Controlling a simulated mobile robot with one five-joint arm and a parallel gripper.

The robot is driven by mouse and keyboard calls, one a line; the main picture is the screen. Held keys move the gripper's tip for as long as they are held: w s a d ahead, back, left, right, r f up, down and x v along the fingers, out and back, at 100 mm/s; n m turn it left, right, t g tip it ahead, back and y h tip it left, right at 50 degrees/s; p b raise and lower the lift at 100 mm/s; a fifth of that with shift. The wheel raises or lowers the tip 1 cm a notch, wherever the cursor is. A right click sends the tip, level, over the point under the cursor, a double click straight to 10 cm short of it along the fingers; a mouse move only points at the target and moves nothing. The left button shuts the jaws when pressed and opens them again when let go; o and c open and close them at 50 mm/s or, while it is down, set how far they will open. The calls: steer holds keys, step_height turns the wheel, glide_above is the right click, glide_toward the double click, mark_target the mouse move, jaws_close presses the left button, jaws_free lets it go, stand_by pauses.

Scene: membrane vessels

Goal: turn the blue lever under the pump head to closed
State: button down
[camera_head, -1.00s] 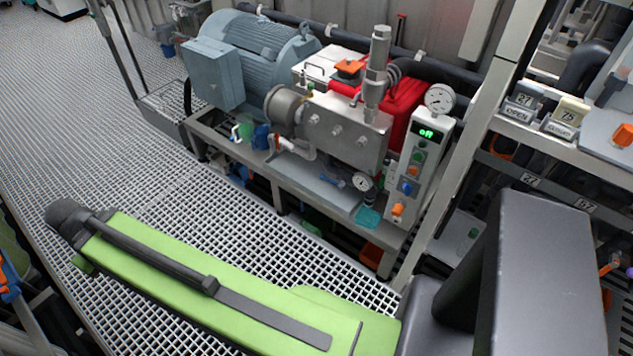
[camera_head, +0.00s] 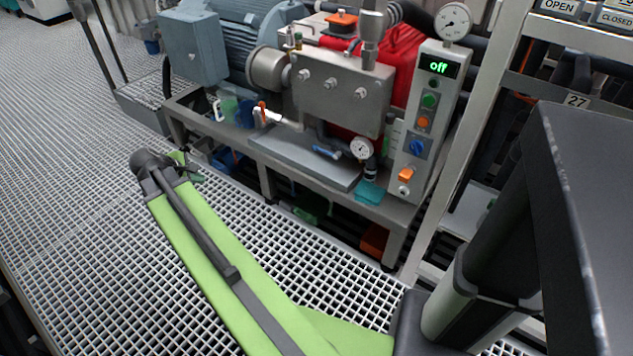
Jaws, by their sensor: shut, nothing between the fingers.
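The blue lever (camera_head: 326,152) is small and sits low beneath the steel pump head (camera_head: 340,98), just above the grey tray and left of a small round gauge. It lies nearly level, its right end slightly lower in the picture. Its valve body is too small to make out. My green arm reaches from the lower right to a dark joint at the left, in front of the pump frame and apart from the lever.
A control panel (camera_head: 425,120) reading "off", with a separate blue knob (camera_head: 417,147), stands right of the pump head. A small gauge (camera_head: 361,148) and teal item (camera_head: 369,192) are near the lever. The frame's grey tray (camera_head: 300,160) juts forward. Grating floor (camera_head: 90,200) is clear at left.

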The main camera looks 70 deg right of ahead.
mark_target(325, 152)
steer(key=s+d+f+n+g+h+b, duration=0.1)
steer(key=s+d+f+b, duration=0.5)
steer(key=d, duration=0.7)
steer(key=s+d+f+n+g+h+b, duration=0.1)
steer(key=s+d+f+n+h+b, duration=0.2)
steer(key=s+d+b, duration=0.7)
steer(key=s+d+f+n+g+h+b, duration=0.2)
steer(key=s+d+f+b, duration=0.6)
steer(key=d, duration=0.9)
steer(key=shift+s+f+n+b, duration=0.2)
steer(key=shift+f+n+b, duration=1.2)
steer(key=shift+f+b, duration=0.25)
steer(key=r+p, duration=0.4)
steer(key=shift+a+r+p, duration=0.3)
